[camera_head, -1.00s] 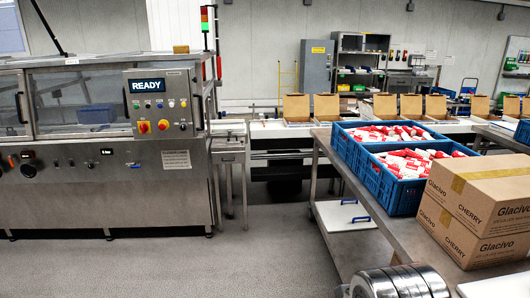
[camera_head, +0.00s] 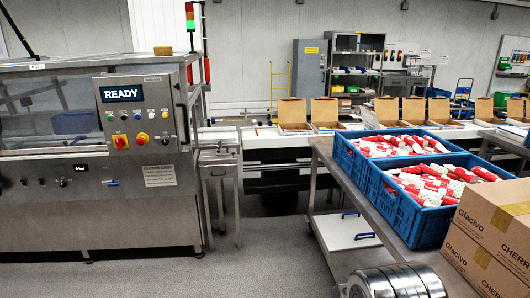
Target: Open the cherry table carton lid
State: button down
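Two brown cherry cartons are stacked at the right edge on a grey steel table (camera_head: 323,147). The upper carton (camera_head: 487,196) looks closed, with tan tape across its top. The lower carton (camera_head: 458,262) sits directly under it, and its lid is hidden. Both are cut off by the right and bottom edges of the picture. Printing on them reads "Glacivo" and part of "CHERRY". My gripper is not in view. Only a shiny metal rounded part of mine shows at the bottom centre.
Two blue crates of red and white packs, one nearer (camera_head: 417,227) and one farther (camera_head: 346,158), stand left of the cartons. A steel machine (camera_head: 60,205) reading "READY" fills the left. Open small boxes line a conveyor (camera_head: 265,141) behind. Grey floor between is clear.

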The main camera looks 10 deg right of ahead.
aim_at(370, 118)
jog(key=i, duration=3.85)
jog(key=z, duration=0.5)
